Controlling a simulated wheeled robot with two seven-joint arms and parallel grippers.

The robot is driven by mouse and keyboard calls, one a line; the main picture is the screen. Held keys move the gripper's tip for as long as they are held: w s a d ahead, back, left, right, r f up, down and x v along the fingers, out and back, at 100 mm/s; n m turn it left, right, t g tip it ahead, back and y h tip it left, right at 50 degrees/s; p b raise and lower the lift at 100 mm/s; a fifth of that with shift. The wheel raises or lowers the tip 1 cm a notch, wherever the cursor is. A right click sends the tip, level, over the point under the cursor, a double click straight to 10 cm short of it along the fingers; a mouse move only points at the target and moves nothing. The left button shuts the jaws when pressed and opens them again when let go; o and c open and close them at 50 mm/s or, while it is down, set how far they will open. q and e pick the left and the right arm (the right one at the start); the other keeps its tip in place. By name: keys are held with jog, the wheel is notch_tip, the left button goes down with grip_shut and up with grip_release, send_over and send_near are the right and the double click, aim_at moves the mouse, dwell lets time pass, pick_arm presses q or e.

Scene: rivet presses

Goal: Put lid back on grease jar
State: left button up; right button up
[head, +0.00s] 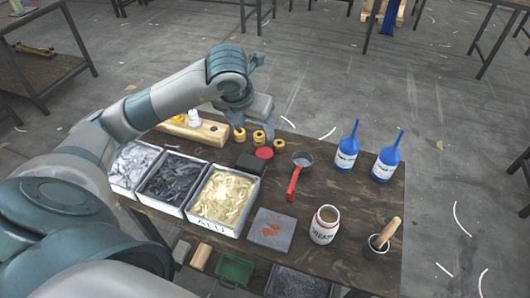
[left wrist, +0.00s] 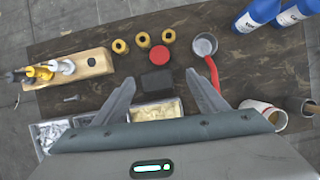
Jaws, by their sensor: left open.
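The grease jar (head: 324,226) stands upright and open near the front of the bench, a white jar with red lettering and brown grease showing at its mouth. In the left wrist view the jar (left wrist: 264,114) is at the right, partly hidden by my gripper body. A round red lid (head: 264,153) lies flat on the bench beside a black block; it also shows in the left wrist view (left wrist: 158,52). My left gripper (left wrist: 160,78) is open and empty above the bench, its fingers pointing toward the lid and black block. My right gripper is not in view.
A black block (head: 249,163) sits close to the lid. A red-handled pan (head: 302,160), yellow rings (head: 258,137), blue bottles (head: 347,150), a brush cup (head: 376,246), a grey plate (head: 270,229) and parts trays (head: 243,228) surround it. Bare wood lies between pan and jar.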

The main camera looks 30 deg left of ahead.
pick_arm(q)
jog(key=shift+f, duration=0.1)
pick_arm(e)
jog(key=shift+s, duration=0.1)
pick_arm(q)
jog(key=p, duration=0.2)
send_near(264, 153)
jog(key=shift+w+f+p, duration=0.25)
jog(key=shift+f+p, duration=0.35)
jog(key=shift+p, duration=0.05)
jog(key=shift+w+f, duration=0.2)
jog(key=shift+f, duration=0.35)
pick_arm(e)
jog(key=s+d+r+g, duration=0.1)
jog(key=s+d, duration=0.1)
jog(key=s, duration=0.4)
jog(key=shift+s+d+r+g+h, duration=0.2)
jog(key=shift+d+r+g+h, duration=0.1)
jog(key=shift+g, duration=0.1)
pick_arm(q)
jog(key=shift+f, duration=0.1)
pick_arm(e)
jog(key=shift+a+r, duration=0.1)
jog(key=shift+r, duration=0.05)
